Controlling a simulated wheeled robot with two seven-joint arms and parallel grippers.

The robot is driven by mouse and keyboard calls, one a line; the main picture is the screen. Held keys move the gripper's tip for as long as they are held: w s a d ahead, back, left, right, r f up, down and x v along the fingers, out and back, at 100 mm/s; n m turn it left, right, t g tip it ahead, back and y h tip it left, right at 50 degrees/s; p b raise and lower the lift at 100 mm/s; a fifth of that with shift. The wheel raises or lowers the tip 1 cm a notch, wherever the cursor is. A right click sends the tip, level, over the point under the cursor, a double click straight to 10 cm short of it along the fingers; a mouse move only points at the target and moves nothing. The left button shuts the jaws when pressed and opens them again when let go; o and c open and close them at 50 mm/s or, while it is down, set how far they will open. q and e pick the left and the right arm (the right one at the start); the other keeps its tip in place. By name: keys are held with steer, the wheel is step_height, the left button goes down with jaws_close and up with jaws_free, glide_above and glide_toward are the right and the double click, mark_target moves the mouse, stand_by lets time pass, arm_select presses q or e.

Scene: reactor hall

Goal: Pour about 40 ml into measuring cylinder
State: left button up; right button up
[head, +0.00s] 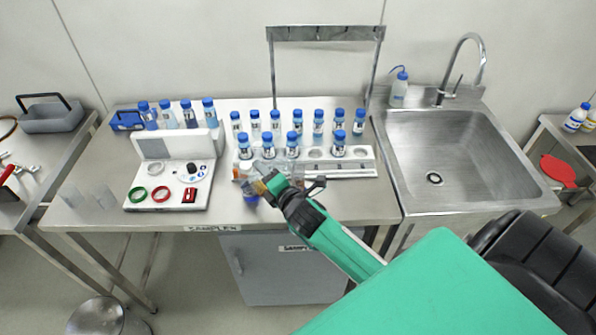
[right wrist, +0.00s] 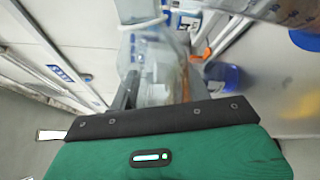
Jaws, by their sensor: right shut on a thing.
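My right gripper (head: 266,184) is over the front middle of the bench, just in front of the white bottle rack. It is shut on a clear container (right wrist: 155,70), which shows between the fingers in the right wrist view. In the head view the container is mostly hidden by the gripper, and I cannot tell its liquid level. I cannot make out the measuring cylinder for certain. Two faint clear upright shapes (head: 90,197) stand at the bench's left front. Another clear object (right wrist: 285,10) crosses the top right of the wrist view. My left gripper is not in view.
The white rack (head: 350,164) holds several blue-capped bottles, with more bottles behind it. A white device (head: 140,190) with coloured rings stands left. A blue object (right wrist: 222,75) lies close beside the gripper. A sink (head: 460,150) is at right. The bench's front right is clear.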

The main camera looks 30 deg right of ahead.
steer(key=shift+d+r+n, duration=0.1)
steer(key=shift+r+n, duration=0.1)
steer(key=shift+n, duration=0.2)
steer(key=shift+p, duration=0.3)
stand_by(1.3)
